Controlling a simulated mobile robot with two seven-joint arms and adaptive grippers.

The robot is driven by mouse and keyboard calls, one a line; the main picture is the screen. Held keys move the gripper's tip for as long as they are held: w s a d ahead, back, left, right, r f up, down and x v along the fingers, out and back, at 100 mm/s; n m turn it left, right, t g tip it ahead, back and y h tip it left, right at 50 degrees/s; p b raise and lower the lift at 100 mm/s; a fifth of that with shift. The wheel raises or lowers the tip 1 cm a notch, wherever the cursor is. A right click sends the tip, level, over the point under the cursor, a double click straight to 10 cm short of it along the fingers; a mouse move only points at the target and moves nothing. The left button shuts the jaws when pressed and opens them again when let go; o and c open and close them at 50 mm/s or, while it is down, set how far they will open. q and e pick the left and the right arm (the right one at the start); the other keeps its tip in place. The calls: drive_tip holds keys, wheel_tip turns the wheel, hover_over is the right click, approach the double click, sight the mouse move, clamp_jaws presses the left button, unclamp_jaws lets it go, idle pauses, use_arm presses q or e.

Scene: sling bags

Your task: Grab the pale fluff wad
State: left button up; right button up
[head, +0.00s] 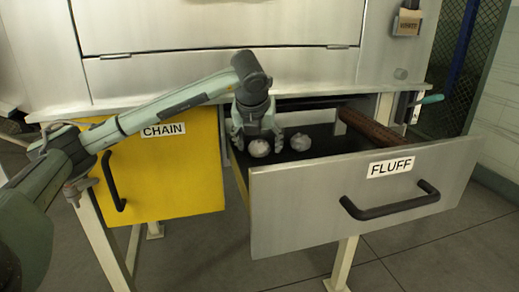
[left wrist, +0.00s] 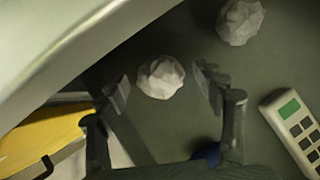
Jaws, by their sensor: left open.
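A pale fluff wad (head: 258,148) lies on the dark floor of the open drawer marked FLUFF (head: 300,205). A second pale wad (head: 300,142) lies just right of it. My left gripper (head: 258,138) reaches down into the drawer, open, its fingers on either side of the first wad. In the left wrist view this wad (left wrist: 161,77) shows between the open fingertips of my left gripper (left wrist: 164,88), with visible gaps on both sides. The second wad (left wrist: 240,21) is at the upper right there, outside the fingers. My right gripper is not in view.
A brown ridged bar (head: 370,128) lies at the drawer's right side. A pale keypad device with a green screen (left wrist: 295,125) shows only in the left wrist view. A yellow front marked CHAIN (head: 180,170) is left of the drawer. The metal cabinet (head: 215,65) stands behind.

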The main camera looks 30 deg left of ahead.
use_arm(q)
drive_tip(key=shift+w+f, duration=0.1)
drive_tip(key=shift+f, duration=0.1)
drive_tip(key=c, duration=0.9)
drive_tip(key=shift+c, duration=0.3)
drive_tip(key=shift+r, duration=0.1)
